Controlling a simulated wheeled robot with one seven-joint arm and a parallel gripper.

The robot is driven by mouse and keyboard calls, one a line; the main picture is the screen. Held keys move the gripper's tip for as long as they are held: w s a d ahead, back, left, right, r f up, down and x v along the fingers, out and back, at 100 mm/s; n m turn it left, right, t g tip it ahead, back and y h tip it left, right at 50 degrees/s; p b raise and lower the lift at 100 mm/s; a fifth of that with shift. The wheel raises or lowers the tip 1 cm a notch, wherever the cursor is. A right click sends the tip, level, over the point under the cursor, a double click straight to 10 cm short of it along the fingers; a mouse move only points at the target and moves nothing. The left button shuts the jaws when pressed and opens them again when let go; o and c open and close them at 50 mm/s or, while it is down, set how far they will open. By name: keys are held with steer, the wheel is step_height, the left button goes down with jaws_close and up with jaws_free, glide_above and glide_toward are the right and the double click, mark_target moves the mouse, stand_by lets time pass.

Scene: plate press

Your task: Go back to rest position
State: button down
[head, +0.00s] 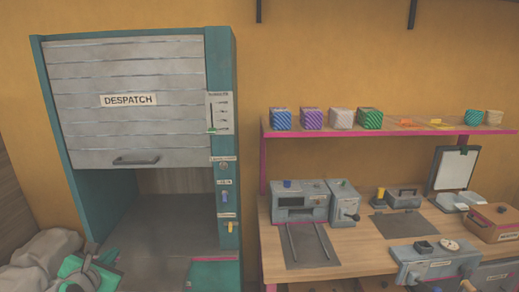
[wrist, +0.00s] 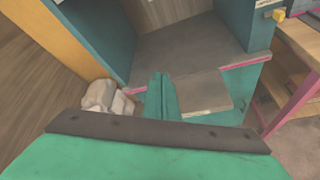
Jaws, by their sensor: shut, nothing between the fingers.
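My gripper (wrist: 161,82) is shut and empty, its teal fingers together in the middle of the wrist view. In the head view my teal and grey gripper (head: 108,258) shows at the lower left, in front of the despatch cabinet (head: 222,60). The cabinet's slatted grey shutter (head: 130,130) is raised part way, leaving an opening below it. The cabinet floor (wrist: 205,45) is bare where it shows. The gripper is apart from the cabinet as far as I can see.
Pale grey lumpy sacks or stones (head: 45,250) lie at the lower left, close to my gripper; they also show in the wrist view (wrist: 105,98). A wooden workbench (head: 360,258) with grey machines stands at the right. A shelf (head: 385,131) above holds several striped blocks.

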steer(key=s+d+f+m, duration=0.5)
steer(key=d+f, duration=0.2)
steer(key=f, duration=0.2)
steer(key=s+d+f+m+y, duration=0.1)
steer(key=s+d+f+m, duration=0.35)
steer(key=d+f, duration=0.4)
steer(key=s+d+f+m, duration=0.4)
steer(key=d+f+m, duration=0.15)
steer(key=f, duration=0.55)
steer(key=s+d+r+m+t+h, duration=0.1)
steer(key=s+d+r+m+h, duration=0.1)
steer(key=s+d+m, duration=0.6)
steer(key=s+d+r+m+t+h, duration=0.1)
steer(key=s+d+r+m+h, duration=0.1)
steer(key=s+d+m, duration=0.7)
steer(key=s+d+r, duration=0.1)
steer(key=s+d, duration=0.4)
steer(key=s, duration=0.7)
steer(key=shift+s+d+r+m, duration=0.2)
steer(key=shift+s+r+m, duration=0.1)
steer(key=shift+r, duration=0.05)
steer(key=shift+w, duration=0.15)
